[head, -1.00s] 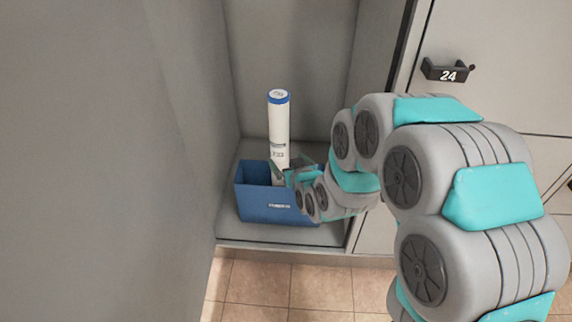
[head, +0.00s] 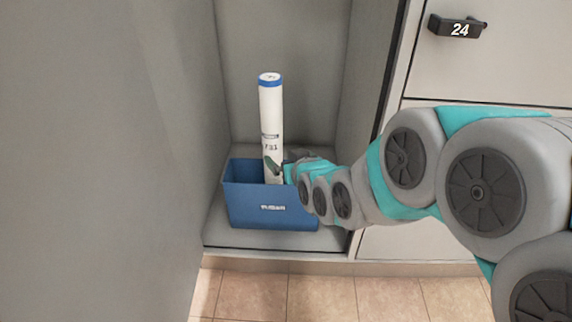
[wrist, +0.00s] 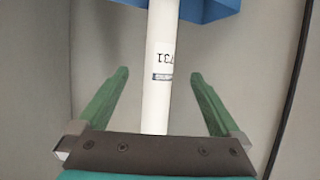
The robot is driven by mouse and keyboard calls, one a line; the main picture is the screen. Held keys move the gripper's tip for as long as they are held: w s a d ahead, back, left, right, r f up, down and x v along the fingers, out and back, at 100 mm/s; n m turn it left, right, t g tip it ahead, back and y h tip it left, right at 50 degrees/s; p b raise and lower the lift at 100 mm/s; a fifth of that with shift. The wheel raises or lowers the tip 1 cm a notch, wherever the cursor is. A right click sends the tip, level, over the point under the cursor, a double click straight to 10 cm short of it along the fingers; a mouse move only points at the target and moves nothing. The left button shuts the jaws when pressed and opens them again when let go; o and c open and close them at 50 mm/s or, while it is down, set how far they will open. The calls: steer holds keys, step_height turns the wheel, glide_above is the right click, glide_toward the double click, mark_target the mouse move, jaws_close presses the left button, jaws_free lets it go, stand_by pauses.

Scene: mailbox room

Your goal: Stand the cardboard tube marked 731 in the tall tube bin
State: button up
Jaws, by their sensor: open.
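The white cardboard tube (head: 271,112) with a blue cap stands nearly upright in the blue tube bin (head: 271,207) in the head view. Its lower end is hidden behind the bin's front wall. In the wrist view the tube (wrist: 158,62) carries the mark 731 and runs between the green fingers. My gripper (head: 277,169) is at the tube's lower part, just above the bin's rim. In the wrist view my gripper (wrist: 160,80) is open, with a gap on both sides of the tube. A piece of the blue bin (wrist: 208,8) shows at the top.
The bin stands on the floor of a grey cubby (head: 225,232) with walls left, right and behind. A locker door with a black handle marked 24 (head: 457,27) is at the right. Tiled floor (head: 320,294) lies in front.

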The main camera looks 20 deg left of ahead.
steer(key=shift+s+d, duration=0.1)
steer(key=s+d+f+m+g+h, duration=0.1)
steer(key=s+d+f+g+h, duration=0.15)
steer(key=d, duration=0.45)
steer(key=s+d+f+m+g+h, duration=0.1)
steer(key=s+d, duration=0.3)
steer(key=d, duration=0.2)
steer(key=s+d+f+m+g+h, duration=0.1)
steer(key=s+d+g+h, duration=0.1)
steer(key=s+d, duration=0.35)
steer(key=s+d+m+g, duration=0.1)
steer(key=s+d+g, duration=0.1)
steer(key=s+d, duration=0.2)
steer(key=s+d+m+g+h, duration=0.1)
steer(key=s+d, duration=0.4)
steer(key=s, duration=0.6)
steer(key=s+d+m+g+h, duration=0.1)
steer(key=s+d+m+g, duration=0.1)
steer(key=s+d+g, duration=0.2)
steer(key=s, duration=0.3)
steer(key=shift+s+d+r, duration=0.2)
steer(key=shift+s+d, duration=0.1)
